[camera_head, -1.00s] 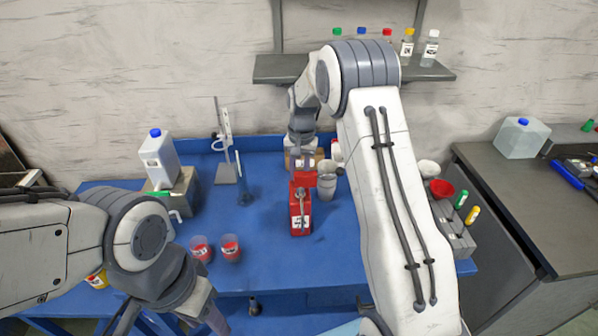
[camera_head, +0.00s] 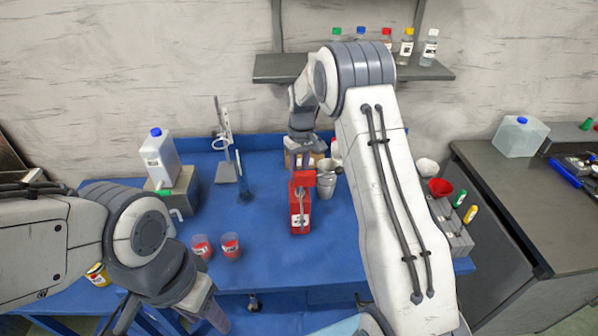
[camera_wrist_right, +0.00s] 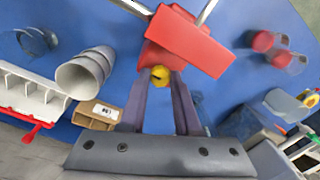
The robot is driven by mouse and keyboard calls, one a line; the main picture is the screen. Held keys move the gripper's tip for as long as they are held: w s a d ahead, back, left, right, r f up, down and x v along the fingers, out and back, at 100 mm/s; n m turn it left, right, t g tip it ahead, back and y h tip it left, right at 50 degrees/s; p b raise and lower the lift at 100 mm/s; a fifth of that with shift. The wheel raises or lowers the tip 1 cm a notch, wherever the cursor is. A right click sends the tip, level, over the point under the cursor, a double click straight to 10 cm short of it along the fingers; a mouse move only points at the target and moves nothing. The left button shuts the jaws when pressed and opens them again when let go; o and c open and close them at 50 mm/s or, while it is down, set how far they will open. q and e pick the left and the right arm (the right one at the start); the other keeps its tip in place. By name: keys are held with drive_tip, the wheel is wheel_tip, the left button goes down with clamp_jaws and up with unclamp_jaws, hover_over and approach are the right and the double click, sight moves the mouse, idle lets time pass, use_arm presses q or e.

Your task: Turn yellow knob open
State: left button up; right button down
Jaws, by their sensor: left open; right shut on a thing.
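A red device (camera_head: 300,218) stands upright on the blue table (camera_head: 275,260), with a red block on its upper part. In the right wrist view the red device (camera_wrist_right: 192,42) is straight ahead, and a small yellow knob (camera_wrist_right: 160,77) shows on the side facing me. My right gripper (camera_wrist_right: 161,80) is shut on the yellow knob, one finger on each side. In the head view the knob is hidden behind the red device and my right gripper (camera_head: 302,164). My left gripper (camera_head: 217,318) is open and empty at the front, low and left of the device.
Metal cups (camera_head: 325,184) stand close to the right of the device. Two beakers with red contents (camera_head: 231,246) stand at its front left. A stand (camera_head: 226,160) and white jug (camera_head: 160,158) are further left. A shelf of bottles (camera_head: 352,69) hangs behind. The table's front middle is clear.

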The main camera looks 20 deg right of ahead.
drive_tip(key=shift+n, duration=0.3)
drive_tip(key=c, duration=0.6)
unclamp_jaws()
drive_tip(key=shift+w+r, duration=0.1)
drive_tip(key=shift+r, duration=0.45)
wheel_tip(320, 180, up, 10)
drive_tip(key=b, duration=0.2)
drive_tip(key=shift+d+f, duration=0.2)
drive_tip(key=shift+f, duration=0.05)
